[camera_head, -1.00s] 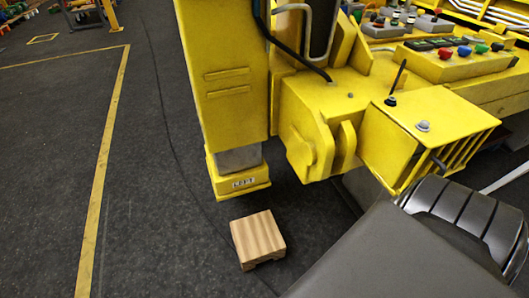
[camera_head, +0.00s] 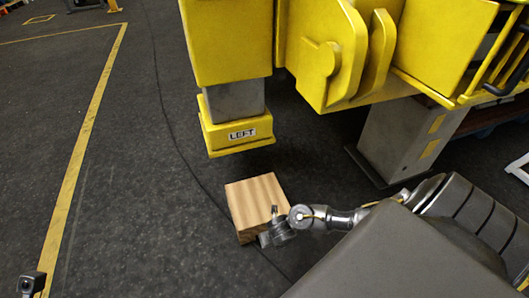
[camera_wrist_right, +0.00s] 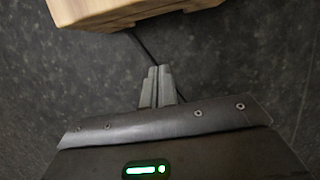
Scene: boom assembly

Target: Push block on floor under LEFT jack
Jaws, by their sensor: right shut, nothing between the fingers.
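The wooden block (camera_head: 252,202) lies on the floor, just in front of the yellow foot labelled LEFT (camera_head: 238,133) of the left jack (camera_head: 235,100). The foot hangs above the floor, and the block is not under it. My right gripper (camera_head: 270,238) is at the block's near right corner. In the right wrist view the gripper (camera_wrist_right: 161,85) is shut and empty, its fingertips pointing at the block (camera_wrist_right: 130,10) with a small gap. A small dark part at the bottom left of the head view may belong to my left arm; its fingers cannot be made out.
Right of the jack stands a grey support post (camera_head: 410,140) under the yellow frame (camera_head: 440,45). A thin cable (camera_head: 178,140) runs along the floor past the block. A yellow floor line (camera_head: 80,150) lies to the left, with open dark floor between.

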